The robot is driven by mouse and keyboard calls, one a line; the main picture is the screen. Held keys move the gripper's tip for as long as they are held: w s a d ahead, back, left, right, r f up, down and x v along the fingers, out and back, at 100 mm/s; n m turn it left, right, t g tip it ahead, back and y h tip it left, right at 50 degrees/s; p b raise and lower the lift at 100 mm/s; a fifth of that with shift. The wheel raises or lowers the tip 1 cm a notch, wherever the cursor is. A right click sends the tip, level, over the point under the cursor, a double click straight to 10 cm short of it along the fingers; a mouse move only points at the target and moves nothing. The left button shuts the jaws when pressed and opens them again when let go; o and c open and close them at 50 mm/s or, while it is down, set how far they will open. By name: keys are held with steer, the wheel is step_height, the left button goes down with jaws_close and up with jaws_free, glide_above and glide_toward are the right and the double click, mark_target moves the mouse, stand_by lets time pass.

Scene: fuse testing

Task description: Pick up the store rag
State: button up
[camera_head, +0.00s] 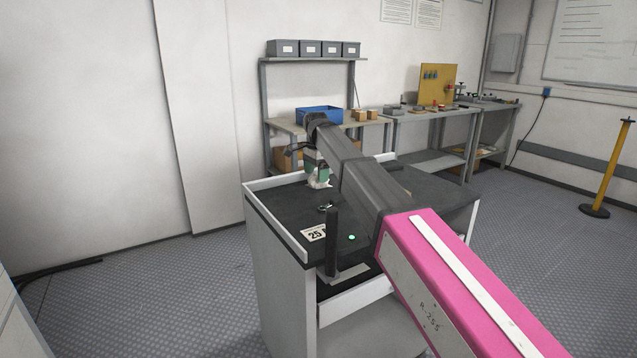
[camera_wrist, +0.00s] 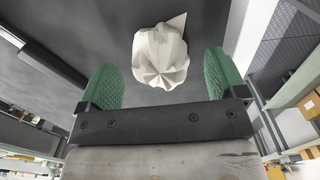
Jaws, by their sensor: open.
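The store rag (camera_wrist: 161,56) is a crumpled whitish cloth with a pointed corner, lying on the dark top of the cart. It lies ahead of and between the two green fingers of my gripper (camera_wrist: 163,78) in the wrist view. The fingers are apart, and the rag does not appear gripped. In the head view, my gripper (camera_head: 318,176) is low over the far left part of the cart top, with the pale rag (camera_head: 319,184) just under it. My arm hides part of the cart top to the right.
The cart (camera_head: 272,205) has a raised light rim. Behind stand workbenches with a blue bin (camera_head: 319,113).

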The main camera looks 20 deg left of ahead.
mark_target(316, 176)
step_height(316, 176, down, 3)
steer(key=shift+s+r, duration=0.1)
steer(key=c, duration=1)
step_height(316, 176, up, 10)
steer(key=shift+r, duration=0.1)
